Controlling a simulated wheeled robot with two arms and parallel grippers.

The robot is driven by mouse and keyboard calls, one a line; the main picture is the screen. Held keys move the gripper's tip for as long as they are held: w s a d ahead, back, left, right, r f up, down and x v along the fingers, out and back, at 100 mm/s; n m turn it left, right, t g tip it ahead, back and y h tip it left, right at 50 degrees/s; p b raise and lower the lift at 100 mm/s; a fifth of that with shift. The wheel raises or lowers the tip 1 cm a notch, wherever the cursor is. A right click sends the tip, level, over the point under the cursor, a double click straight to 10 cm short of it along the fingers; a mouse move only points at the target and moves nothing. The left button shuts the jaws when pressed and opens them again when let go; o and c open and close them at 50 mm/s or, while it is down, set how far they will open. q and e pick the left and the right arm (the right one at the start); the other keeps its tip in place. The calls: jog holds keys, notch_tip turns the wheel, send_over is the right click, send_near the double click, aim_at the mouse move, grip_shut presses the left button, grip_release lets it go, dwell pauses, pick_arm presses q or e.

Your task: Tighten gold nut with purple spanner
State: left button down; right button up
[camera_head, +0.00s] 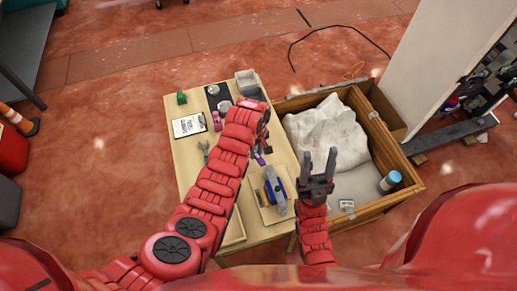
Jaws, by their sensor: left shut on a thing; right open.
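A purple spanner (259,158) shows only as a small purple piece just below my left gripper (265,143). The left gripper reaches over the table and is shut, apparently on this spanner; its fingers are mostly hidden by the wrist. The gold nut cannot be made out. A blue and grey device (275,188) stands on a wooden board near the table's right edge, below the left gripper in the picture.
The wooden table (190,163) also carries a green spanner (204,149), a clipboard (188,126), a pink item (217,121), a green block (181,98) and a grey bin (246,80). A wooden crate (408,185) with a white sack (325,135) stands at right.

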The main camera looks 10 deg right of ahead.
pick_arm(q)
jog(key=shift+s+a+m, duration=0.2)
jog(key=shift+a+m, duration=0.1)
jog(key=shift+m, duration=0.1)
jog(key=shift+a, duration=0.1)
jog(key=shift+s+a+m, duration=0.2)
jog(key=shift+a+m, duration=0.35)
jog(key=shift+s+a+m, duration=0.15)
jog(key=shift+a+m, duration=0.35)
jog(key=shift+m, duration=0.05)
jog(key=shift+a, duration=0.1)
jog(key=shift+s+a+m+b, duration=0.1)
jog(key=shift+a+m+b, duration=0.55)
jog(key=shift+a+m, duration=0.55)
